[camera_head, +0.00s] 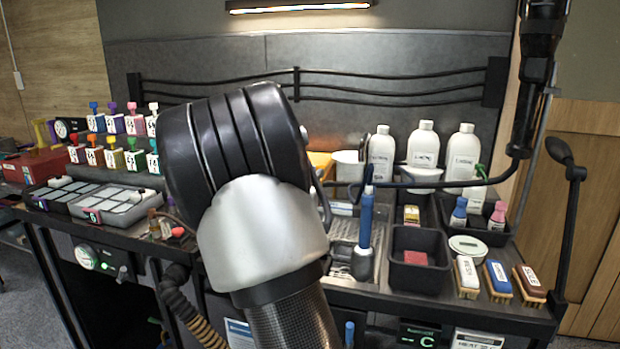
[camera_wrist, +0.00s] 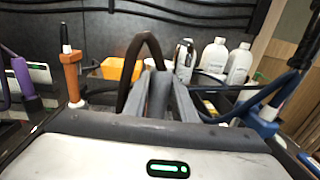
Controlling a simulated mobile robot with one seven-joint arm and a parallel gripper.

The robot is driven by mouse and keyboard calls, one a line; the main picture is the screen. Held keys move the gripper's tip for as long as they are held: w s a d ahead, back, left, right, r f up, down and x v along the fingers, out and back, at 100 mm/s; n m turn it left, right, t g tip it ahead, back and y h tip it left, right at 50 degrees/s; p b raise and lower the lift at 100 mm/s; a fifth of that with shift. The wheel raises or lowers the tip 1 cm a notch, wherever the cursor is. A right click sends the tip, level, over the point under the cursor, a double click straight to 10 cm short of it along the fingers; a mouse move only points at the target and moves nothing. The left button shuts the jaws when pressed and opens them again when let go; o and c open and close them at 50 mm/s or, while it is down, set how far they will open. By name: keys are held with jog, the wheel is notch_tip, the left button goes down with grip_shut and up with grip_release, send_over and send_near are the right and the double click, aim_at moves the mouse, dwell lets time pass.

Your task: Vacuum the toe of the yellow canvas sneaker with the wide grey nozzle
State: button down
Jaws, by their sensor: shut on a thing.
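My gripper (camera_wrist: 166,76) shows in the wrist view with its grey fingers close together. It is shut on a dark hosed tool, mostly hidden by the fingers. The tool's dark hose (camera_wrist: 139,50) loops up beside the left finger. I cannot make out whether the tool is the wide grey nozzle. In the head view my arm hides the gripper and part of the bench. A yellow-orange thing (camera_wrist: 121,69) stands beyond the gripper to the left, and it also peeks out behind my arm in the head view (camera_head: 320,163). I cannot tell whether it is the sneaker.
An orange-handled tool (camera_wrist: 72,76) stands left of the gripper. A blue-handled tool (camera_head: 365,222) stands right of my arm. White bottles (camera_head: 423,146) line the back. A black bin (camera_head: 418,275) and several brushes (camera_head: 498,283) lie to the right. A black cable crosses above the bench.

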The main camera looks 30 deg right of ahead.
jog(key=shift+f+b, duration=2.85)
jog(key=shift+f, duration=1.35)
jog(key=shift+w+d, duration=0.6)
jog(key=shift+v, duration=1.75)
jog(key=shift+s+d, duration=0.1)
jog(key=shift+s, duration=0.1)
jog(key=shift+w+d, duration=0.1)
